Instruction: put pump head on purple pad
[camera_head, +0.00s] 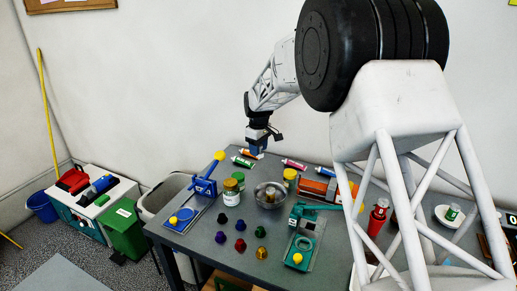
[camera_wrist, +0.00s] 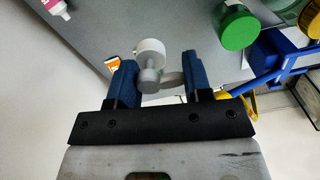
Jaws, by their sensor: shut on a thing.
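My gripper (camera_head: 257,142) is above the far edge of the table in the head view, near the wall. In the wrist view its two blue fingers (camera_wrist: 156,78) are shut on a small grey-and-white part with a round white top, which I take to be the pump head (camera_wrist: 151,50). In the head view the pump head is too small and hidden at the fingers to make out. I cannot pick out a purple pad in either view.
The grey table (camera_head: 200,254) carries a metal bowl (camera_head: 269,195), a white jar (camera_head: 231,197), a blue press (camera_head: 205,183), a green device (camera_head: 305,225), several coloured pods (camera_head: 240,245) and a red bottle (camera_head: 378,220). Tubes (camera_head: 294,164) lie near the wall.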

